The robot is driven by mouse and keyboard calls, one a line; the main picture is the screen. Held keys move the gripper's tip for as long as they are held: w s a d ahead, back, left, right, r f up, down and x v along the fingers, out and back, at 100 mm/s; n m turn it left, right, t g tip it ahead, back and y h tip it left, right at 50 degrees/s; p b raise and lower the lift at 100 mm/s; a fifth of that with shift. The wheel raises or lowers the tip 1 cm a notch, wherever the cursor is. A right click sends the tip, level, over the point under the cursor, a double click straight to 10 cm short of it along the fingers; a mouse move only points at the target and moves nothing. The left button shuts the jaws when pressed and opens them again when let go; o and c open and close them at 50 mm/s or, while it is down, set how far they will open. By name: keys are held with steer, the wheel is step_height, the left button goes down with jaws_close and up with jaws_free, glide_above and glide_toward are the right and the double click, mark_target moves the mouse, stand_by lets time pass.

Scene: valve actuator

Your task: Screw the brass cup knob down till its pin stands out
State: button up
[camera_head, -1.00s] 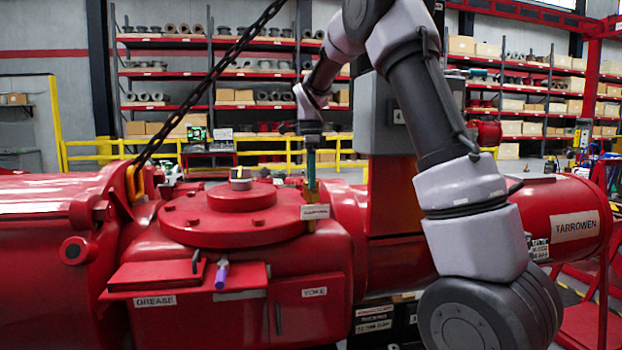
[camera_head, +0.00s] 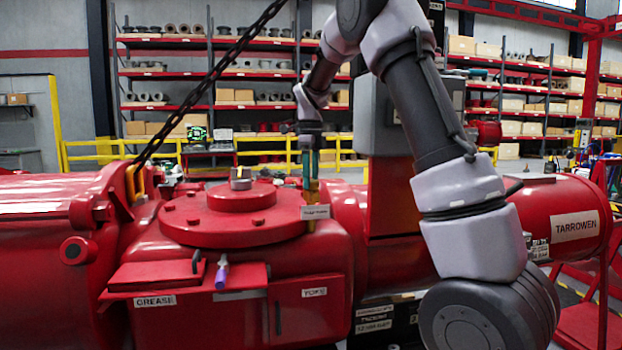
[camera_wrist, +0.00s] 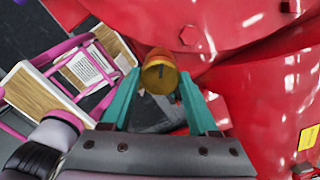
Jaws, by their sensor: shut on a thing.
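The brass cup knob (camera_wrist: 160,79) is at the top centre of the wrist view, its round yellowish face toward the camera with a small dark mark near its middle. I cannot tell whether that mark is the pin, or whether it stands out. My gripper (camera_wrist: 160,88) has its two teal fingers on either side of the knob and is shut on it. In the head view my gripper (camera_head: 310,183) points straight down behind the right side of the round red cover; the knob (camera_head: 312,191) shows only as a small brass patch below the fingers.
The red actuator housing (camera_head: 235,225) fills the foreground, with a flanged cover and a small grey fitting (camera_head: 241,178) on top. A chain (camera_head: 205,90) slants down at left. A grey cabinet (camera_head: 375,115) stands close right.

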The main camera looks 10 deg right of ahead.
steer(key=shift+r, duration=0.1)
steer(key=o, duration=1.4)
step_height(320, 180, up, 11)
steer(key=shift+f, duration=0.15)
